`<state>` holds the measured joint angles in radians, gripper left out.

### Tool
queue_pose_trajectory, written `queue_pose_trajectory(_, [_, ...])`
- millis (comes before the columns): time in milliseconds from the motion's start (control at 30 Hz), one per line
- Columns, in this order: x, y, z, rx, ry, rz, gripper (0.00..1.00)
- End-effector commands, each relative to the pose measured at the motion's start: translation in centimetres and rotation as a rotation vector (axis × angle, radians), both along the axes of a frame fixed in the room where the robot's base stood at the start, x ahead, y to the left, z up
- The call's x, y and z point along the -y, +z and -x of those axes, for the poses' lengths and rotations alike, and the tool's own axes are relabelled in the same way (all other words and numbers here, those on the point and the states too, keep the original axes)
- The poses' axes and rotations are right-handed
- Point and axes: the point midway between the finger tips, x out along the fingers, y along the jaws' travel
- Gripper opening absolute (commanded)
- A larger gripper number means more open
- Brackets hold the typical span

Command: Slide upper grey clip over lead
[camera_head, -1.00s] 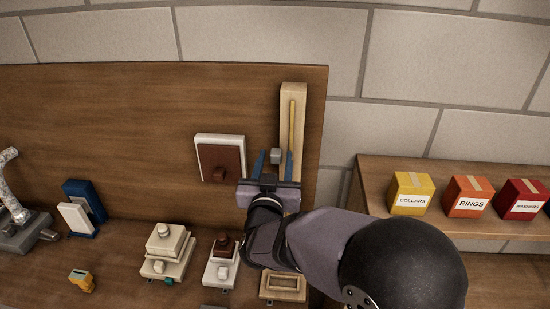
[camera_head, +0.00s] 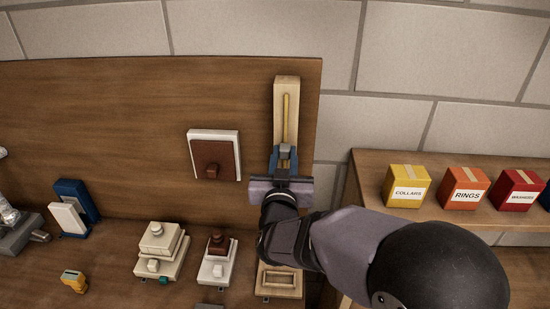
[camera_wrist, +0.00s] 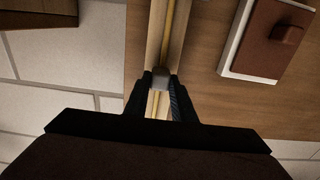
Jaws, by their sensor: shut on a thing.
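The upper grey clip (camera_head: 285,149) is a small block at the pale wooden strip (camera_head: 287,84) on the upright brown board. The lead (camera_head: 286,118) is a thin yellow rod running up the middle of that strip. My gripper (camera_head: 284,160) is shut on the grey clip, one blue finger on each side. In the wrist view the clip (camera_wrist: 161,78) sits between the dark fingers, in line with the yellow lead (camera_wrist: 168,30), which shows above and below it. Whether the clip is around the lead or only in front of it cannot be told.
A white plate with a brown cover (camera_head: 214,157) is on the board left of the strip. Several fixtures stand on the bench below, including a wooden frame (camera_head: 279,283). Yellow (camera_head: 407,187), orange and red boxes stand on the right shelf.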

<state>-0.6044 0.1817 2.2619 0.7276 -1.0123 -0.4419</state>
Motion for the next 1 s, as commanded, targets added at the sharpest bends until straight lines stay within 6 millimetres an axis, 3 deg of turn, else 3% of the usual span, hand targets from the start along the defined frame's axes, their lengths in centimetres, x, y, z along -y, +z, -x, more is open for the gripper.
queue_pose_trajectory(167, [0.4,0.0,0.0,-0.001,-0.011,-0.001,0.0])
queue_pose_trajectory(200, [0.4,0.0,-0.1,-0.001,-0.011,-0.001,0.32])
queue_pose_trajectory(267, [0.3,0.0,-0.1,-0.001,-0.011,-0.001,0.42])
queue_pose_trajectory(667, [0.1,0.0,0.4,0.0,-0.005,-0.001,0.42])
queue_pose_trajectory(1000, [0.1,-0.1,4.1,0.002,-0.004,-0.003,0.42])
